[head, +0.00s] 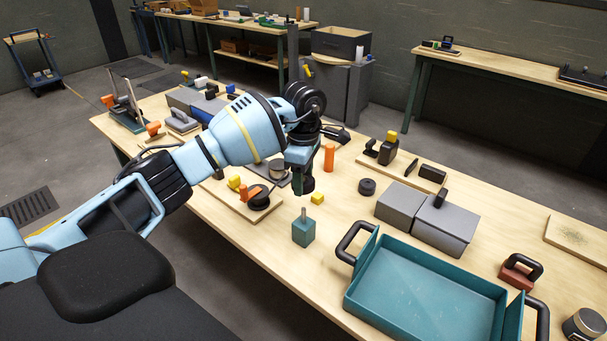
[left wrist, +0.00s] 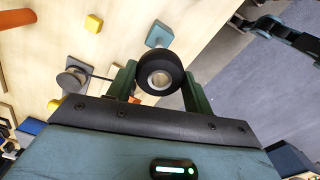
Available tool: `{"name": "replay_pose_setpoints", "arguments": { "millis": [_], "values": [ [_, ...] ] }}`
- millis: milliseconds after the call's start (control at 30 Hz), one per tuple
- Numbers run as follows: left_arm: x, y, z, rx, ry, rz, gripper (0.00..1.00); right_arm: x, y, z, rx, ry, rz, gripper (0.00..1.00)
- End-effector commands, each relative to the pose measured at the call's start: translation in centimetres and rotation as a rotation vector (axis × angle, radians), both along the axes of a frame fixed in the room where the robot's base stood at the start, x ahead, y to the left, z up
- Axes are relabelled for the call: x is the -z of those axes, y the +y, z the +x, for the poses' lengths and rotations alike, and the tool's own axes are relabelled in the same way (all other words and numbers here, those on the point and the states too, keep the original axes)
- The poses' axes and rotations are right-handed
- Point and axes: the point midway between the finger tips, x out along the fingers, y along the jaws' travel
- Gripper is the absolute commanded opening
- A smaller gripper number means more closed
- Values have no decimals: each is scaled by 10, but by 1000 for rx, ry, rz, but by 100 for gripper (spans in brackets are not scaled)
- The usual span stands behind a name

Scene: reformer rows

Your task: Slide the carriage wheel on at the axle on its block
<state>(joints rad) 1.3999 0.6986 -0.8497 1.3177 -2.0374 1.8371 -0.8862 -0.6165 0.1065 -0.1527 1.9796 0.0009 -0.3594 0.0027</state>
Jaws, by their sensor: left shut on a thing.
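The carriage wheel (left wrist: 160,72), black with a pale hub, sits between the two green fingers of my left gripper (left wrist: 160,88) in the left wrist view. In the head view my left gripper (head: 303,184) points down above the table, shut on the wheel, which is mostly hidden there by the fingers. The teal block (head: 303,231) stands upright on the table below, with a thin grey axle (head: 303,213) rising from its top. The block also shows in the left wrist view (left wrist: 157,36), just beyond the wheel. The wheel is apart from the axle. My right gripper is not in view.
A yellow cube (head: 318,198) lies behind the block. A board (head: 232,203) with a black disc is to its left. An orange cylinder (head: 329,158), black ring (head: 367,187) and grey boxes (head: 427,218) stand behind and right. A teal tray (head: 430,290) fills the right front.

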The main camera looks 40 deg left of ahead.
Motion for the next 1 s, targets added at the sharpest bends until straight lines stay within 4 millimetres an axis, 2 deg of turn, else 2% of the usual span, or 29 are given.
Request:
{"name": "replay_pose_setpoints", "arguments": {
  "millis": [133,800,1000],
  "values": [
    [-1,0,0,4,-2,1,28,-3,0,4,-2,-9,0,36],
    [50,0,0,4,2,0,28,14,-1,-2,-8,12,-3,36],
    [57,0,0,4,-1,0,28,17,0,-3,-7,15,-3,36]
  ]
}}
